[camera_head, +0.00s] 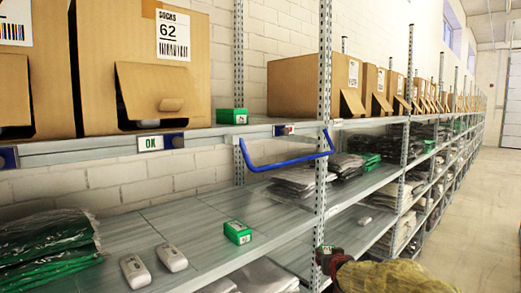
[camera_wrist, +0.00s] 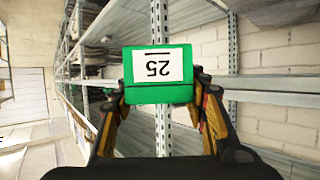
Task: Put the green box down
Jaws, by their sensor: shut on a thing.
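My gripper (camera_wrist: 160,97) is shut on a green box (camera_wrist: 160,92) in the wrist view, one finger at each side. The box has a white label reading 25, upside down in that view. In the head view my gripper (camera_head: 327,258) is at the lower right, in front of the shelf upright, and the held box can hardly be made out there. Another small green box (camera_head: 238,232) lies on the lower shelf (camera_head: 195,222). A third green box (camera_head: 232,116) stands on the upper shelf beside the SOCKS 62 carton.
Two white handheld devices (camera_head: 172,258) and green bagged garments (camera_head: 45,250) lie on the lower shelf. A blue bar (camera_head: 290,162) juts out below the upper shelf edge. An upright (camera_head: 323,120) stands near my gripper. The aisle (camera_head: 480,200) at right is clear.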

